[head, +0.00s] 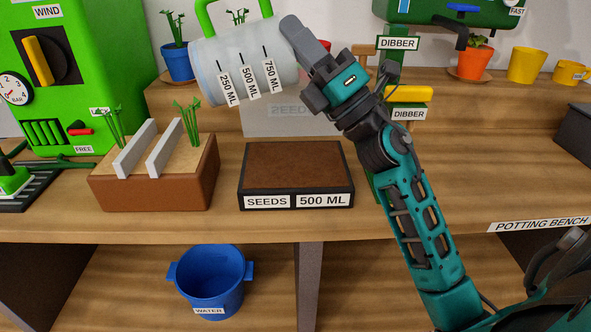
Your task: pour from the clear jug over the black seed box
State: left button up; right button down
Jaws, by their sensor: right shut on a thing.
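The clear jug (225,75) is a translucent vessel with 250, 500 and 750 ML marks, held tilted on its side above the bench. My right gripper (300,45) is shut on it at its right end. The black seed box (295,200) sits on the bench below and to the right of the jug, labelled SEEDS 500 ML, with brown soil inside. The jug is apart from the box, and no stream shows between them. I cannot tell how much the jug holds. My left gripper is not in view.
A brown planter (150,192) with grey plates and green sprouts stands left of the seed box. A green machine (75,60) is at the far left. Dibber stands (409,113) are behind my right arm. A blue bucket (210,285) is on the lower shelf.

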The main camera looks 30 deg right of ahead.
dwell(0.4)
jog(key=shift+d+r+m+t+h, duration=0.1)
jog(key=shift+d+m+t+h, duration=0.2)
jog(key=shift+m+t+h, duration=0.45)
jog(key=shift+s+m+h, duration=0.1)
jog(key=shift+m+h, duration=0.15)
jog(key=shift+m, duration=0.3)
dwell(0.6)
jog(key=shift+d+m+t+h+b, duration=0.35)
jog(key=shift+m+t+h, duration=0.1)
jog(key=shift+m+h, duration=0.35)
dwell(1.1)
jog(key=shift+s+d+m+t+h, duration=0.1)
jog(key=shift+d+m+t+h, duration=0.1)
jog(key=shift+m+h, duration=0.4)
jog(key=shift+d+m+t+h, duration=0.1)
jog(key=shift+m+t+h, duration=0.1)
jog(key=shift+m+h, duration=0.35)
dwell(0.6)
